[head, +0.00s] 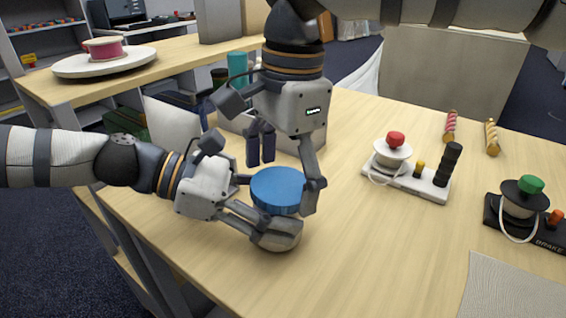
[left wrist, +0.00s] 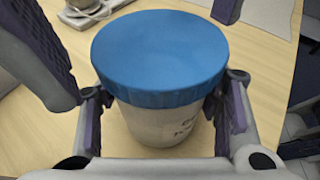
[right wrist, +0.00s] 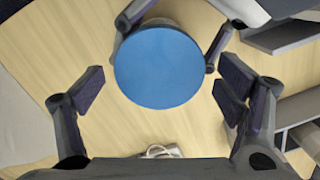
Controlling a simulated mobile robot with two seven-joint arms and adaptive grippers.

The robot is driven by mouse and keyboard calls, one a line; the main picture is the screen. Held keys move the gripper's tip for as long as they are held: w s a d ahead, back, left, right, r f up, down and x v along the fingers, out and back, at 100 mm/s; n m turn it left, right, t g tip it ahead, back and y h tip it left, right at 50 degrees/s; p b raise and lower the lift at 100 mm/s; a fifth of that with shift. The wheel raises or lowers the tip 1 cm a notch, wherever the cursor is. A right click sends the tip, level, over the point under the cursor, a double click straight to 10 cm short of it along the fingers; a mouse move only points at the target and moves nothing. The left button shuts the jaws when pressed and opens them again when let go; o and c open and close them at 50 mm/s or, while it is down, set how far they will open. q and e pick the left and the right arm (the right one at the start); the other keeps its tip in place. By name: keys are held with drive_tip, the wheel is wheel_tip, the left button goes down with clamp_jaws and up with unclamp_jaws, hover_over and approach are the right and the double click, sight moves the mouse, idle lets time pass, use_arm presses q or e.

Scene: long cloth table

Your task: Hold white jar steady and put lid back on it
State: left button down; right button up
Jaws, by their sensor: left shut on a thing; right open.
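The white jar (left wrist: 165,127) stands upright on the table, with a partly hidden label on its side. The blue lid (head: 277,188) sits level on top of the jar; it also shows in the left wrist view (left wrist: 160,55) and from above in the right wrist view (right wrist: 160,66). Whether it is screwed tight cannot be seen. My left gripper (head: 262,214) is shut around the jar's body below the lid. My right gripper (head: 284,176) points down over the lid, open, with its fingers spread on either side and apart from the lid in the right wrist view (right wrist: 161,90).
A white device with a red knob (head: 396,140) and a black one with a green knob (head: 530,184) stand to the right. A grey mat (head: 510,290) lies front right. Bins and a teal cylinder (head: 237,66) stand behind my grippers.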

drive_tip(key=c, duration=1.2)
drive_tip(key=m, duration=0.8)
drive_tip(key=shift+m, duration=0.4)
drive_tip(key=shift+c, duration=0.2)
drive_tip(key=o, duration=1.3)
drive_tip(key=shift+c, duration=0.2)
